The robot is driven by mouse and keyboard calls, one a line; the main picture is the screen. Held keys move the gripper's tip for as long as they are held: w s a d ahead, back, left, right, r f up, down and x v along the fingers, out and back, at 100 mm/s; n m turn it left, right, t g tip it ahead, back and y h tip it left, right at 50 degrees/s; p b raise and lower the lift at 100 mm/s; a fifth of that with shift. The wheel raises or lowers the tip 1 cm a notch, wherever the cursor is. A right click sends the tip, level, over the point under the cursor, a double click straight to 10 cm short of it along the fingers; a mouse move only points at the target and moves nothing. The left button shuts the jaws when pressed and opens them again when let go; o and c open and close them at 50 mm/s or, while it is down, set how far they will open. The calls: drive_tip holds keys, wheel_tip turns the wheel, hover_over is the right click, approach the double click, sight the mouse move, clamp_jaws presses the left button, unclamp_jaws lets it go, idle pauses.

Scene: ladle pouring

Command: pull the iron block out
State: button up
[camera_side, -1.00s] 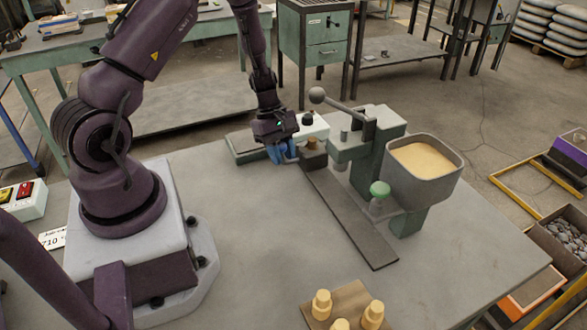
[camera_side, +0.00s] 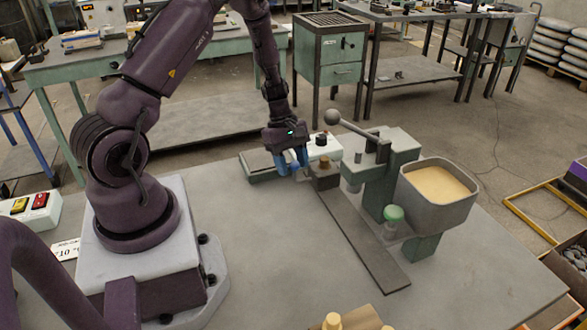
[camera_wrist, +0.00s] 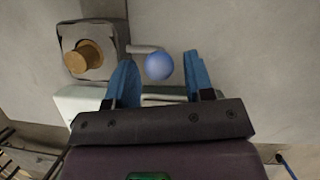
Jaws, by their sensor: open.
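The iron block appears to be the dark grey block (camera_side: 325,182) with a brown round plug on top, at the far end of a long dark strip (camera_side: 365,240). In the wrist view the block (camera_wrist: 98,70) is at upper left, and a short rod runs from its side to a blue-looking ball (camera_wrist: 159,66). My gripper (camera_side: 292,168) is left of the block in the side view. In the wrist view my gripper (camera_wrist: 161,64) is open, its blue fingers on either side of the ball, with gaps showing. Whether the ball is at fingertip height is unclear.
A green stand (camera_side: 400,150) with a ball-ended lever (camera_side: 345,122) and a sand-filled hopper (camera_side: 438,205) rises right of the block. A pale box (camera_side: 322,147) with a dark knob sits behind the gripper. The tabletop front of the strip (camera_side: 290,250) is clear.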

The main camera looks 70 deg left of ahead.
drive_tip(key=v, duration=1.1)
drive_tip(key=shift+a, duration=0.15)
drive_tip(key=s+d+r+m+t+y, duration=0.2)
drive_tip(key=s+d+r+m, duration=0.3)
drive_tip(key=d+r+m, duration=0.4)
drive_tip(key=s+d+r+m+t+y, duration=0.2)
drive_tip(key=s+d+r+m, duration=0.4)
drive_tip(key=d+r+m, duration=0.4)
drive_tip(key=d+m, duration=0.1)
drive_tip(key=d, duration=0.1)
drive_tip(key=shift+s+d+t, duration=0.25)
drive_tip(key=shift+s+t, duration=0.05)
